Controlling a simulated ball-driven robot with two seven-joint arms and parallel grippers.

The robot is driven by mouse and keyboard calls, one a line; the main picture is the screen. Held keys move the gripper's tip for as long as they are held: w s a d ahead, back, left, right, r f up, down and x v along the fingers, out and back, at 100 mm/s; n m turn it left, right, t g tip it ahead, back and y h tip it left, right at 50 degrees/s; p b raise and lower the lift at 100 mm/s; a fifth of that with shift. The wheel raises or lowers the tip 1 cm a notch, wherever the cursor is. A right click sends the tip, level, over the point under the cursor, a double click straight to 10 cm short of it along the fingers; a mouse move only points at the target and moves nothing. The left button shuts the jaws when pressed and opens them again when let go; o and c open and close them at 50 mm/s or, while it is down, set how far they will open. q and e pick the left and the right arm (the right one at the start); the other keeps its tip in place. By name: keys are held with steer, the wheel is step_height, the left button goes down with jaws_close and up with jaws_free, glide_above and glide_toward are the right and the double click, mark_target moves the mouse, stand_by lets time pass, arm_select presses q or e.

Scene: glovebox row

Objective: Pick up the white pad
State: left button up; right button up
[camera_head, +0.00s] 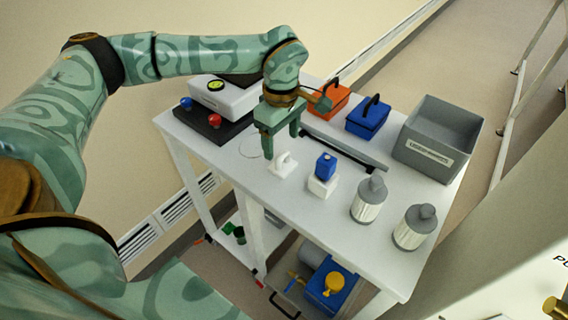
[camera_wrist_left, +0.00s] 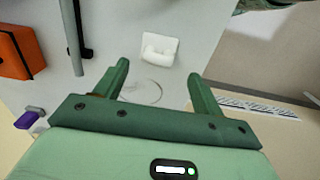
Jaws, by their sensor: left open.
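The white pad (camera_head: 283,165) is a small white block with a raised grip on top, lying on the white table (camera_head: 265,193). In the left wrist view the pad (camera_wrist_left: 160,58) lies just beyond the fingertips, between their lines. My left gripper (camera_head: 281,143) points down above the table close to the pad, with its fingers apart and nothing between them. It also shows in the left wrist view (camera_wrist_left: 158,69). No contact with the pad is visible. My right gripper is not in view.
A white block with a blue top (camera_head: 325,165) stands right of the pad, with two grey-lidded bottles (camera_head: 369,199) beyond. Behind are a dark bar (camera_head: 345,148), an orange box (camera_head: 329,102), a blue box (camera_head: 367,118) and a grey bin (camera_head: 438,137). A white device (camera_head: 222,96) stands left.

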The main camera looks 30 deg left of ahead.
mark_target(283, 152)
arm_select(q)
step_height(283, 152, down, 6)
steer(key=shift+w+r+b, duration=0.15)
steer(key=shift+r+b, duration=0.1)
steer(key=shift+b, duration=0.65)
steer(key=shift+r, duration=0.1)
steer(key=shift+c, duration=0.6)
steer(key=c, duration=0.9)
steer(key=shift+c, duration=0.2)
steer(key=shift+r, duration=0.1)
steer(key=shift+r, duration=0.35)
step_height(283, 152, up, 2)
steer(key=shift+r+p, duration=0.2)
steer(key=shift+p, duration=0.5)
steer(key=s+d+r+p, duration=0.3)
steer(key=s+r, duration=0.6)
steer(key=s, duration=0.4)
steer(key=shift+s+d+r, duration=0.2)
steer(key=shift+s+r, duration=0.15)
